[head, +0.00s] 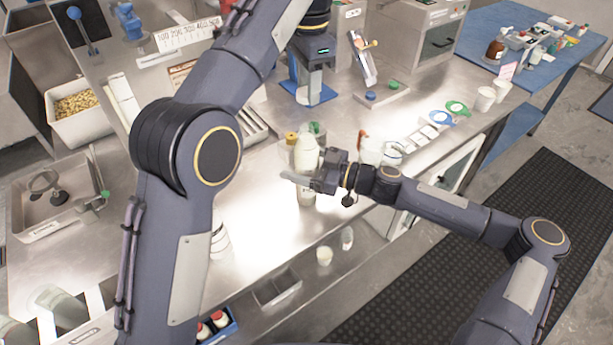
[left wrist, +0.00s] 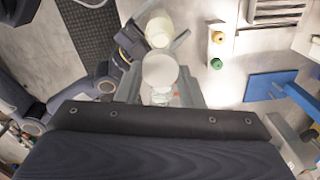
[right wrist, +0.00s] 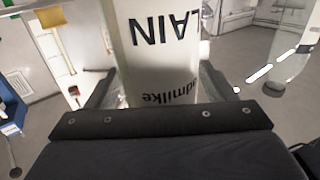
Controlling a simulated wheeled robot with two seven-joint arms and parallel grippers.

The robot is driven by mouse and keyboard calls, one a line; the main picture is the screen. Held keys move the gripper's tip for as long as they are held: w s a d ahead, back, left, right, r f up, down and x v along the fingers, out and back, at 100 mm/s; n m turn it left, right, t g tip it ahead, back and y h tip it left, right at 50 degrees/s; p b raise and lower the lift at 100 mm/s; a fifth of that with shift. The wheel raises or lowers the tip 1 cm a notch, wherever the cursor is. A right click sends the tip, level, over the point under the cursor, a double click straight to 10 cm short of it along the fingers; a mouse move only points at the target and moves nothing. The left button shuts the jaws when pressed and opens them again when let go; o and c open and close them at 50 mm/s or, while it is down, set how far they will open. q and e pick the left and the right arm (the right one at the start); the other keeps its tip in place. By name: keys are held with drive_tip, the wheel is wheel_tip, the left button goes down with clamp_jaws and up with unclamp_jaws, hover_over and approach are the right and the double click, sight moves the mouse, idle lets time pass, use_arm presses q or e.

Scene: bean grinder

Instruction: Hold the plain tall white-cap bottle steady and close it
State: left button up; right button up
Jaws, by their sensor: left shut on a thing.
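The tall white bottle (head: 306,158) stands upright near the front of the counter. My right gripper (head: 312,183) has its fingers on both sides of its body. In the right wrist view the bottle (right wrist: 155,55) fills the space between the fingers, its lettering upside down. My left gripper (left wrist: 160,82) is shut on a round whitish cap (left wrist: 160,70). In the left wrist view the bottle's pale top (left wrist: 158,30) shows just beyond the cap, apart from it in the picture. The height between them is unclear. The left gripper's body (head: 315,55) hangs high in the head view; its fingertips are hard to make out there.
A clear jar (head: 370,150) stands right of the bottle. A blue stand (head: 320,97) is behind. The counter left of the bottle is clear (head: 258,185).

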drive_tip(key=c, duration=1.4)
use_arm(q)
hover_over(308, 127)
drive_tip(key=shift+f, duration=2.45)
use_arm(e)
drive_tip(key=shift+o, duration=0.2)
use_arm(q)
drive_tip(key=shift+f, duration=0.15)
drive_tip(key=shift+f, duration=0.75)
drive_tip(key=shift+f, duration=0.6)
